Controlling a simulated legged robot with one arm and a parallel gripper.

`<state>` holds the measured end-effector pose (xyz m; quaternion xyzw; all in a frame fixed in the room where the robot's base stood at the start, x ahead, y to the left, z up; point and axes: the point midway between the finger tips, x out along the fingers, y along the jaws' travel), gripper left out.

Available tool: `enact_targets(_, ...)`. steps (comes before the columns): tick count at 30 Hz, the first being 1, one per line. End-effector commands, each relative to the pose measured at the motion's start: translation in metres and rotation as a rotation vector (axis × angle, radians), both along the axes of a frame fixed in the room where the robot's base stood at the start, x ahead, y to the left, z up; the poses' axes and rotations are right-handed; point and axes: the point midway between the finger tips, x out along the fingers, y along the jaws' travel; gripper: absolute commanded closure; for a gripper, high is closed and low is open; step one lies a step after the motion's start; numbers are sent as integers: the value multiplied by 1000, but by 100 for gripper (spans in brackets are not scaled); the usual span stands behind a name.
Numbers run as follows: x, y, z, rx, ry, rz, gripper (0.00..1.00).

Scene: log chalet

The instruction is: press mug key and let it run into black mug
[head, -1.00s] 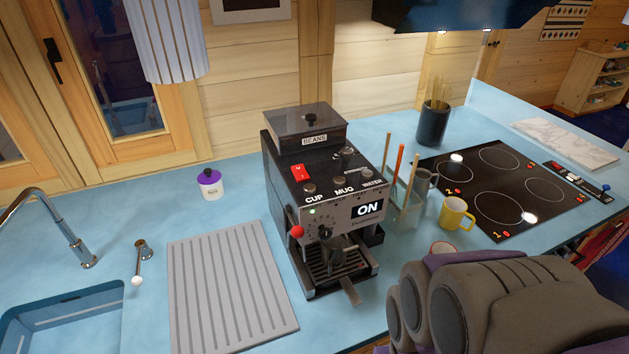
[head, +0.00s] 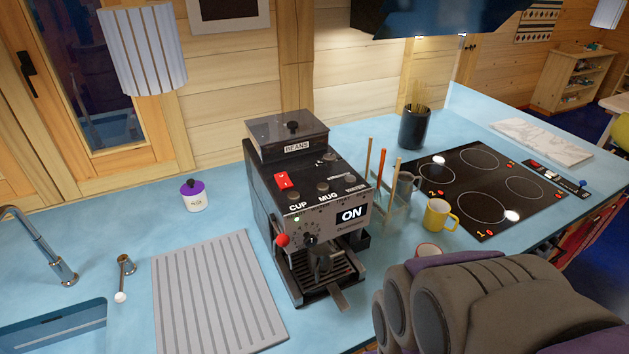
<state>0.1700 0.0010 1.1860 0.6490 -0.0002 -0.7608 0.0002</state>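The black coffee machine (head: 262,185) stands on the blue counter, with an ON display (head: 351,215). The MUG key (head: 322,188) is a small round button on its sloped top, between the CUP key (head: 294,196) and a third button. I see no mug on the drip tray (head: 318,272) under the spout.
A yellow mug (head: 439,217) stands by the black cooktop (head: 490,190). A reddish cup (head: 428,250) is partly hidden by my arm. A utensil pot (head: 414,128) stands behind. A grey ribbed mat (head: 215,290) lies left of the machine, with a purple-lidded jar (head: 193,195) behind it.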

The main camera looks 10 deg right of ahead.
Motion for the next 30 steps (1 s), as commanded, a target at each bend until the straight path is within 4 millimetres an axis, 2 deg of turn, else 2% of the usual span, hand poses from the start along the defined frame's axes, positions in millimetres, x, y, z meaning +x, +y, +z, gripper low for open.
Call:
enact_targets(14,0,0,0,0,0,0,40)
enact_targets(30,0,0,0,0,0,0,90)
